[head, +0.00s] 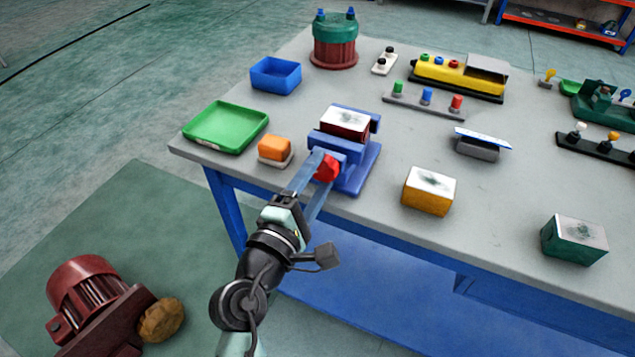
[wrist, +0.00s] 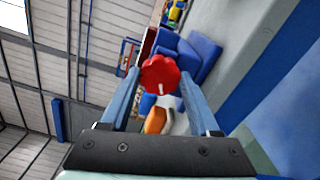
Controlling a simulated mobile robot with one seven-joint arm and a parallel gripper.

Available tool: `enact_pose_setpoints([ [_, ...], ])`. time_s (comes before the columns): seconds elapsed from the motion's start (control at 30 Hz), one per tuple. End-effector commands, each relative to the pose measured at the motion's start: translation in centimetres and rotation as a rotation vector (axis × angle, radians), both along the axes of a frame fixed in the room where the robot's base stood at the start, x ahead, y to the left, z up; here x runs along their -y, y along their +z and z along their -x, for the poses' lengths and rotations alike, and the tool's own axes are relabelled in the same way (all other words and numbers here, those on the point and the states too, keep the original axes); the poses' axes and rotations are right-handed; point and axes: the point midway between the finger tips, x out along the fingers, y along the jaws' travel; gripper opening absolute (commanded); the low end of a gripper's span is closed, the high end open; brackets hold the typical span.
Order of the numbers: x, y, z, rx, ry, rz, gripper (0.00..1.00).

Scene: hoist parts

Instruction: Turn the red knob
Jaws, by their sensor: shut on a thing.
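The red knob (head: 327,168) is on the front of a blue vise-like fixture (head: 362,171) near the table's front edge. A dark red block with a pale top (head: 345,121) sits in the fixture. My gripper (head: 321,163) reaches the knob from the front, with its two fingers on either side of it. In the wrist view the red knob (wrist: 160,75) has a scalloped rim and a white mark, and sits between the fingertips of my gripper (wrist: 161,80). The gripper is shut on the knob. The fingers partly hide the knob in the head view.
An orange block (head: 274,148) on a pale base and a green tray (head: 226,128) lie left of the fixture. A blue bin (head: 275,75) is behind them. A yellow block (head: 429,191) stands to the right. The table is clear between the yellow and green (head: 574,240) blocks.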

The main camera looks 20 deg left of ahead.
Motion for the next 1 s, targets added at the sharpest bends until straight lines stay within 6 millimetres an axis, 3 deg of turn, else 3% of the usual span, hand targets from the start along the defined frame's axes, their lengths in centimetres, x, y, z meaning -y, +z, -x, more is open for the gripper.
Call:
enact_pose_setpoints([
  [0.6,-0.05,-0.52,0.03,0.019,0.0,-0.584,0.07],
  [1.0,-0.07,-0.42,0.03,0.028,-0.001,-0.873,0.07],
])
